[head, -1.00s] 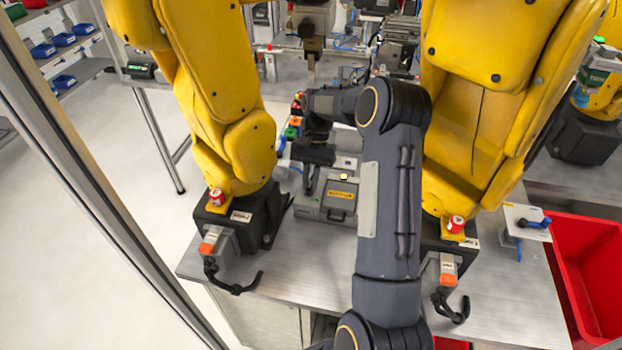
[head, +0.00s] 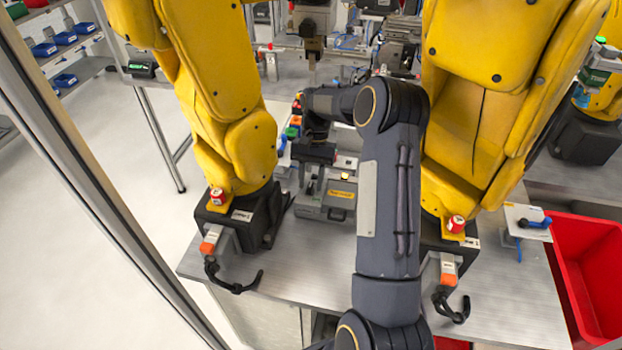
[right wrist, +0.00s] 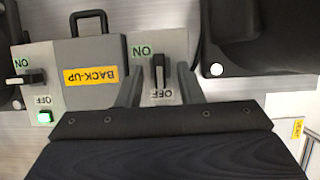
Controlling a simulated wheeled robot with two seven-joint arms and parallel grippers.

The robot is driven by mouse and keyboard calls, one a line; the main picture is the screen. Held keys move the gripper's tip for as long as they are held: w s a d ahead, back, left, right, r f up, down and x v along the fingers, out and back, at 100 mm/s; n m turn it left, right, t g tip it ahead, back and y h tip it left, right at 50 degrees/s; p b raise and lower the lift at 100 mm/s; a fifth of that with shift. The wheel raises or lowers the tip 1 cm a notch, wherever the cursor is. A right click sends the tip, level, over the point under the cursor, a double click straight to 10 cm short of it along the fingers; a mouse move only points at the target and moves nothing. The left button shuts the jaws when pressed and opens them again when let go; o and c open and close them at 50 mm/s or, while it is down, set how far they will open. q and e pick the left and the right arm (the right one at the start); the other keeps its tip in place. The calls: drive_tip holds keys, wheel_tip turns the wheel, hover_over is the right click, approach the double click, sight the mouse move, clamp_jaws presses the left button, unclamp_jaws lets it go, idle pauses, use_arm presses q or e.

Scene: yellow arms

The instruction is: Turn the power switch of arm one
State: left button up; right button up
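My right gripper (head: 312,182) points down at a grey switch unit beside the grey BACK-UP box (head: 318,211). In the right wrist view, my right gripper (right wrist: 160,88) is open, with one finger on each side of a black switch lever (right wrist: 159,72). The lever lies up-down in the picture on the grey unit (right wrist: 178,45), between ON and OFF labels. I cannot tell whether the fingers touch it. The BACK-UP box (right wrist: 88,55) has its own lever (right wrist: 22,79), pointing left, and a lit green lamp. No label naming arm one is readable. My left gripper is not in view.
Yellow robot arms stand close on the left (head: 225,120) and right (head: 480,110). Each black base carries a red-topped part and a hooked black cable. A red bin (head: 590,270) is at right. The metal table (head: 310,265) is clear in front of the box.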

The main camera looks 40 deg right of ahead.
drive_tip(key=shift+r, duration=0.2)
wheel_tip(320, 180, up, 2)
drive_tip(key=shift+r+b, duration=0.25)
drive_tip(key=shift+b, duration=0.55)
drive_tip(key=s+a+r+b, duration=0.3)
drive_tip(key=s+a+r, duration=0.6)
drive_tip(key=s+r, duration=0.1)
drive_tip(key=shift+s, duration=0.4)
drive_tip(key=shift+r, duration=0.1)
drive_tip(key=s+a+f+n+t, duration=0.4)
drive_tip(key=s+a+n+t, duration=0.4)
drive_tip(key=s, duration=0.5)
drive_tip(key=shift+a, duration=1.15)
